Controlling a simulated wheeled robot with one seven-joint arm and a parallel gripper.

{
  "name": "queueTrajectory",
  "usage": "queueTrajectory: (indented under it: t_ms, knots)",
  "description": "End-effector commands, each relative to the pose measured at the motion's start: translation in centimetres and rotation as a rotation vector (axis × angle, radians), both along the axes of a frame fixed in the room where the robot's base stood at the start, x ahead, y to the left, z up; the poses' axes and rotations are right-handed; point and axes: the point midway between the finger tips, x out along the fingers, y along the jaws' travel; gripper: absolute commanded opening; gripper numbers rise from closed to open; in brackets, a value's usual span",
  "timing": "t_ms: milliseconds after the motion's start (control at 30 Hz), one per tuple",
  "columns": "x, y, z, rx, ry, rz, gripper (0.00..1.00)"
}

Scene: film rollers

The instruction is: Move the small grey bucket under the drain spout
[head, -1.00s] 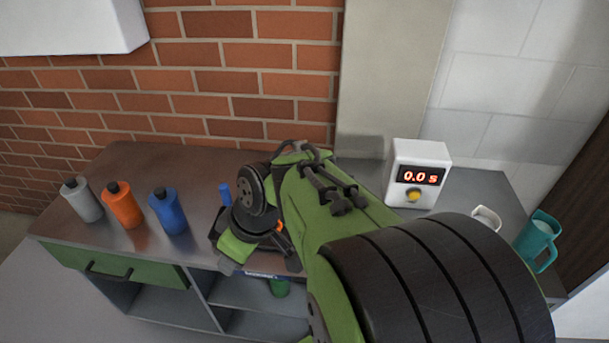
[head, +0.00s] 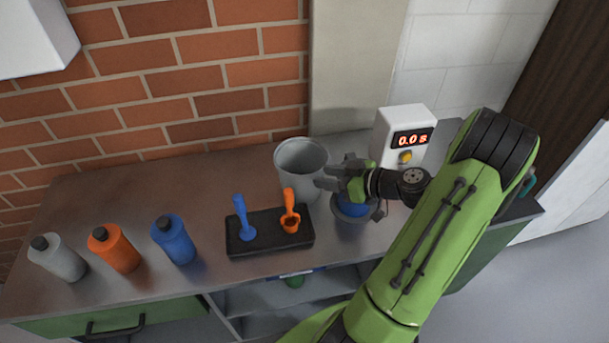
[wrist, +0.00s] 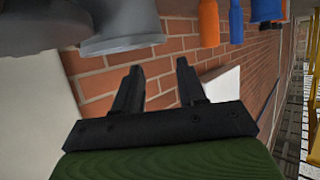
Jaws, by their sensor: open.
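A grey bucket (head: 301,165), open at the top, stands on the counter near the wall, at the middle of the head view. My gripper (head: 333,176) is just right of it, fingers toward the bucket side. In the wrist view the gripper (wrist: 158,70) shows its two black fingers apart with nothing between them. That view looks upside down; a grey flared-rim shape (wrist: 115,25), probably the bucket, lies at its top. A grey round vessel with blue inside (head: 352,208) sits below my gripper, partly hidden. I cannot make out a drain spout.
A black tray (head: 248,245) with blue and orange tools lies in front of the bucket. Grey (head: 58,258), orange (head: 114,249) and blue (head: 173,239) bottles stand left. A white timer (head: 403,127) reading 0.0 s stands behind my arm. The back left counter is clear.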

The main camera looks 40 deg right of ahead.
Motion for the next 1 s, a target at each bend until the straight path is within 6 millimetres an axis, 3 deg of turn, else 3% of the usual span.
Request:
queueTrajectory:
  t_ms: [133,500,600,800,833,1000]
  knots:
    - [3.1,1.3,-1.4,0.001,0.002,0.007,0.41]
    - [8.2,3.2,-3.4,0.002,0.002,0.006,0.41]
    - [9.2,3.5,-3.9,0.000,0.002,0.003,0.41]
    - [9.3,3.5,-4.0,0.000,0.002,0.001,0.41]
    - [9.3,3.5,-4.0,0.000,0.002,0.001,0.39]
    - [9.3,3.5,-4.0,0.001,0.003,0.001,0.13]
